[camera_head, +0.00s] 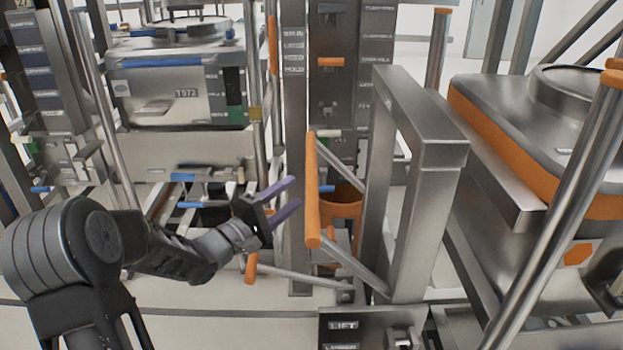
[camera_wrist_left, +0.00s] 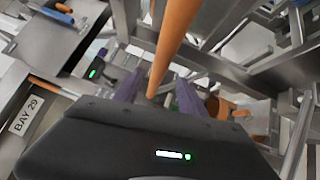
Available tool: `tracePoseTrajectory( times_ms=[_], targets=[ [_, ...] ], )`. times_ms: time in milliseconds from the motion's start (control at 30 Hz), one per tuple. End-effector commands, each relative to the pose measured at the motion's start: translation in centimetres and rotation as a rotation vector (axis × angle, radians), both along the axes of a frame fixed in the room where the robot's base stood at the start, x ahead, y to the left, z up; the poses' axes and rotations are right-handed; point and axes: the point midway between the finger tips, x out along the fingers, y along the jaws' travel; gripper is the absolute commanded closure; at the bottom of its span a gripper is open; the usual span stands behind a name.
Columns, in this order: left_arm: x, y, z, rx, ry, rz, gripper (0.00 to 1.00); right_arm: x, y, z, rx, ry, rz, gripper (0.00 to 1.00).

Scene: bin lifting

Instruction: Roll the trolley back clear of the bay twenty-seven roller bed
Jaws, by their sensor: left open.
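The trolley's steel upright frame (camera_head: 435,150) stands right of centre. An upright orange handle (camera_head: 312,200) sticks out on its left side on metal arms. A steel bin with an orange band (camera_head: 530,125) is at the right, beside the frame. My left gripper (camera_head: 296,190) has purple fingers, spread and empty, just left of the handle. In the left wrist view the orange handle (camera_wrist_left: 174,40) runs between the two fingers (camera_wrist_left: 156,92); contact cannot be told. My right gripper is not in view.
A steel bin marked T572 (camera_head: 170,95) stands at the back left. A LIFT panel (camera_head: 343,325) is low in front. A BAY 29 plate (camera_wrist_left: 27,115) shows in the left wrist view. An orange lever (camera_head: 250,268) is below my gripper. Posts crowd the area.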

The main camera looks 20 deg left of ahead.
Motion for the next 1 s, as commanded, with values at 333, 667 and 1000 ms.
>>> tracePoseTrajectory(
  times_ms=[333, 667, 1000],
  targets=[
    [2.6, -1.0, 0.4, 0.001, -0.002, -0.003, 0.51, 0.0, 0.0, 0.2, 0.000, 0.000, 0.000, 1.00],
    [6.9, -2.3, 1.0, 0.001, 0.000, 0.000, 0.51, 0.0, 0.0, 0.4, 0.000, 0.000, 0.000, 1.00],
    [7.3, -2.5, 1.1, 0.001, 0.000, 0.000, 0.51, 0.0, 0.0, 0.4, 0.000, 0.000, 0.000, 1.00]
  ],
)
